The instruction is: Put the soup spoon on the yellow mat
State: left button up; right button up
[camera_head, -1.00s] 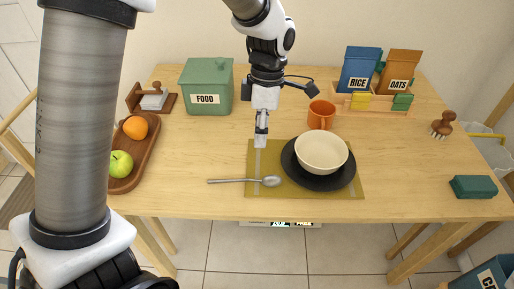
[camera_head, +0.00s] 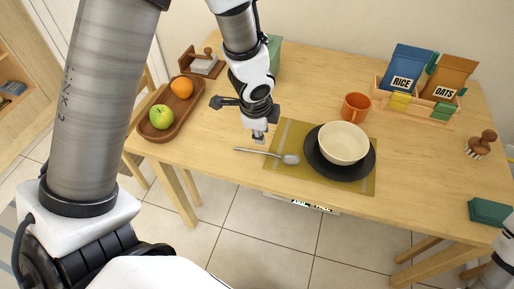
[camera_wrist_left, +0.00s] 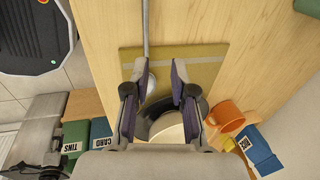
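The silver soup spoon (camera_head: 266,155) lies with its bowl on the left part of the yellow mat (camera_head: 285,180) and its handle reaching left onto the bare table. My left gripper (camera_head: 258,138) is above the table beside the mat's left edge, near the spoon handle. In the left wrist view my left gripper (camera_wrist_left: 150,80) has its fingers spread and empty. There the spoon (camera_wrist_left: 146,35) runs down from the top edge, with its bowl near the left finger. The mat (camera_wrist_left: 205,55) shows beyond the fingers. My right gripper is not in view.
A black plate (camera_head: 365,165) with a cream bowl (camera_head: 343,143) stands on the mat. An orange mug (camera_head: 355,107) stands behind it. A wooden tray (camera_head: 182,112) with fruit is at the left, a rack of boxes (camera_head: 415,103) at back right.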

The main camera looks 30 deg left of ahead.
aim_at(260, 152)
pick_arm(q)
jog(key=shift+g, duration=0.3)
notch_tip(260, 152, down, 8)
jog(key=b, duration=0.5)
jog(key=shift+s+a+b, duration=0.1)
jog(key=shift+a+b, duration=0.05)
jog(key=shift+b, duration=0.25)
jog(key=shift+r, duration=0.2)
grip_shut()
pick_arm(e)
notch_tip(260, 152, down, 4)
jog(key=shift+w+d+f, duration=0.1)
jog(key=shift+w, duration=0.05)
